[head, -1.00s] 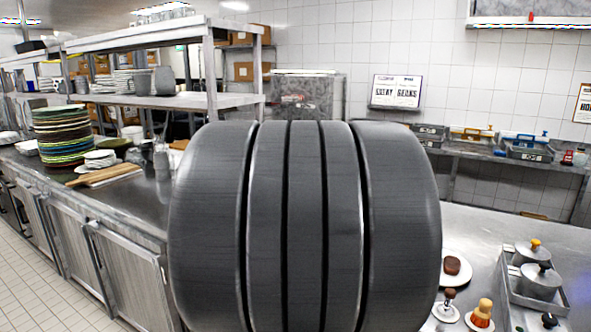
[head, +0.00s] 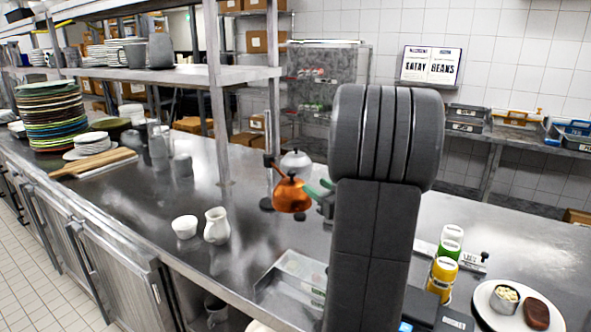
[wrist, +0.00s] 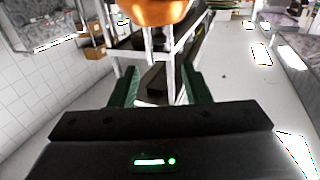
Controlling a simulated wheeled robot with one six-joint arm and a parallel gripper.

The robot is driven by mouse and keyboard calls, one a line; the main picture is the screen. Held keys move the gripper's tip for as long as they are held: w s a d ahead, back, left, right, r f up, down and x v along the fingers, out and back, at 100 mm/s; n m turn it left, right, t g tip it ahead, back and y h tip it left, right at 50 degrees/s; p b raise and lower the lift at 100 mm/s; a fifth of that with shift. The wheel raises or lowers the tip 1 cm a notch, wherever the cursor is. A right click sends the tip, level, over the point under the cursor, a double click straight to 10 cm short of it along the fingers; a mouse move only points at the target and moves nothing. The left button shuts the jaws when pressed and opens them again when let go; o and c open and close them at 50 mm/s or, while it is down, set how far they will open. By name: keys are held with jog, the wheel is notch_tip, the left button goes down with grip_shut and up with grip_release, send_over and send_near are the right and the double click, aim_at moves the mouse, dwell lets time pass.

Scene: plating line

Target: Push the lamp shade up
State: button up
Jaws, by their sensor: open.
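The lamp shade (head: 292,195) is an orange copper bell on a stand with an upright post (head: 271,158), at the middle of the counter in the head view. The lower part of the shade (wrist: 158,10) also shows at the top of the wrist view. My gripper (wrist: 164,85) is open, its two green fingers apart with nothing held between them. In the head view a green finger shows just right of the shade; the rest of the gripper is largely hidden behind my arm. I cannot tell whether a finger touches the shade.
A white jug (head: 217,226) and a small white bowl (head: 184,227) stand left of the lamp near the front edge. A metal tray (head: 295,275) lies in front. A plate with food (head: 518,306) and yellow-green containers (head: 443,270) are at right. A shelf post (head: 218,110) rises behind left.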

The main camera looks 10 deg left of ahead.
aim_at(294, 173)
jog(key=p+x, duration=0.2)
jog(key=x, duration=1)
jog(key=shift+w+a, duration=0.2)
jog(key=shift+w, duration=0.05)
grip_shut()
